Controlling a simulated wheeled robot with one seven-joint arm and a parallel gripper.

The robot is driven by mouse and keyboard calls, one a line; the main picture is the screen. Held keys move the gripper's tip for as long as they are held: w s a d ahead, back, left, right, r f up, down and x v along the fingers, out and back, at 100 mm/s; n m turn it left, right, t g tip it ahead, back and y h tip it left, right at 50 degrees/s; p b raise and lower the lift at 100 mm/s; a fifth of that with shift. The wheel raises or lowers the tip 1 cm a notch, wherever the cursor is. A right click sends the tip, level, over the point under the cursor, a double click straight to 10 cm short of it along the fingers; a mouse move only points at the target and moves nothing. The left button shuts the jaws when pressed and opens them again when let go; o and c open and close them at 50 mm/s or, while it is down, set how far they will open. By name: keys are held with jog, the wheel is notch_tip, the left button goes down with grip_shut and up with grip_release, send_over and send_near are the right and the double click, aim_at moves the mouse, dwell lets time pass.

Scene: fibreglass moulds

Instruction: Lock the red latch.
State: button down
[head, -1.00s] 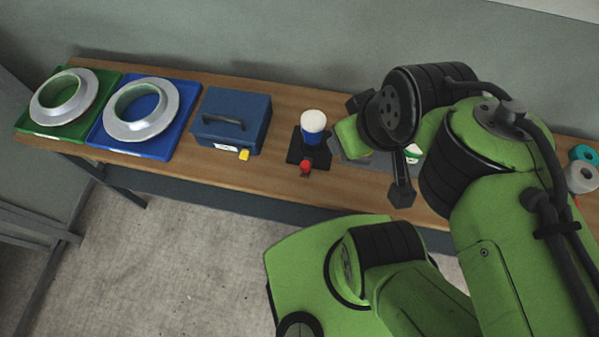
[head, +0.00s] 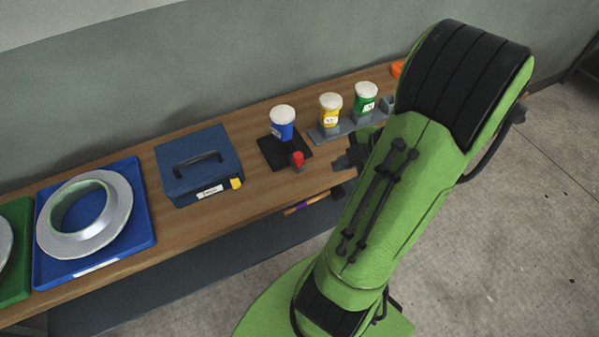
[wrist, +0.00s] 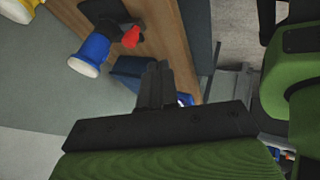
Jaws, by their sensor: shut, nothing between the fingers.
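The red latch (head: 297,159) is a small red piece at the front edge of a black base (head: 272,152) on the bench. A blue cup with a white top (head: 282,122) stands on that base. My gripper (head: 350,158) is partly hidden by my arm, to the right of the latch. In the wrist view the red latch (wrist: 131,37) shows above and left of my gripper (wrist: 156,72), apart from it. The fingers look together and empty. The blue cup (wrist: 90,52) is left of the latch there. I cannot tell the latch's exact position.
A blue box (head: 200,160) with a handle and yellow catch (head: 236,183) stands left of the base. Yellow (head: 330,108) and green (head: 365,98) cups stand right on a grey plate. Further left, a blue tray (head: 145,235) holds a ring mould (head: 118,215).

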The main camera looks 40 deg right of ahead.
aim_at(296, 158)
jog(key=w+f, duration=0.2)
jog(key=w, duration=0.1)
jog(key=w+a+f, duration=0.1)
jog(key=w+f, duration=0.1)
jog(key=f, duration=0.1)
jog(key=w+f, duration=0.2)
jog(key=w, duration=0.1)
jog(key=shift+w+a+f+b, duration=0.15)
jog(key=shift+w+f+b, duration=0.2)
jog(key=shift+f, duration=0.05)
jog(key=shift+w, duration=0.45)
